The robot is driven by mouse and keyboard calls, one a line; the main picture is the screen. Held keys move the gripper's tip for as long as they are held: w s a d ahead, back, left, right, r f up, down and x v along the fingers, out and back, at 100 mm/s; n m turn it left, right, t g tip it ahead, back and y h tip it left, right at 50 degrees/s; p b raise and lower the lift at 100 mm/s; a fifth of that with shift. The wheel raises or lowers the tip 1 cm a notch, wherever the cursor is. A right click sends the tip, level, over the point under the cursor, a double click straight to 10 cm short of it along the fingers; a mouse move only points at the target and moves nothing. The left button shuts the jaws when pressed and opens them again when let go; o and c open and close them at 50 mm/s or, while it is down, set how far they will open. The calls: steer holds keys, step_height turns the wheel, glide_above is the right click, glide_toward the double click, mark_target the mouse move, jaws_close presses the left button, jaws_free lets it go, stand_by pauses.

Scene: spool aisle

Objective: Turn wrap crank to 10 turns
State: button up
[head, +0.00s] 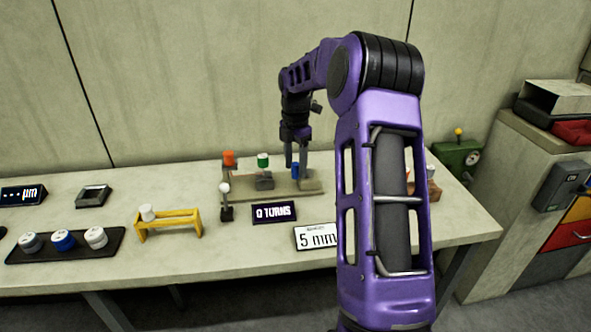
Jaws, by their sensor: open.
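The wrap crank (225,204) is a dark upright piece with a white ball knob on top, at the left front of a tan base (244,192). A dark sign (274,212) reading "0 TURNS" stands in front of the base. My gripper (297,164) points down over the right part of the base, with its fingers apart. A blue cylinder (295,172) shows between or just behind the fingertips; I cannot tell whether they touch it. The gripper is to the right of the crank and apart from it.
An orange spool (229,158) and a green-and-white spool (263,160) stand by the base. A yellow stand (168,224), a black tray (65,246) of spools and a "5 mm" sign (316,237) are nearby. My arm hides part of the table's right side.

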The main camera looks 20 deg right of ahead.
steer(key=shift+f, duration=0.45)
jaws_close()
stand_by(0.3)
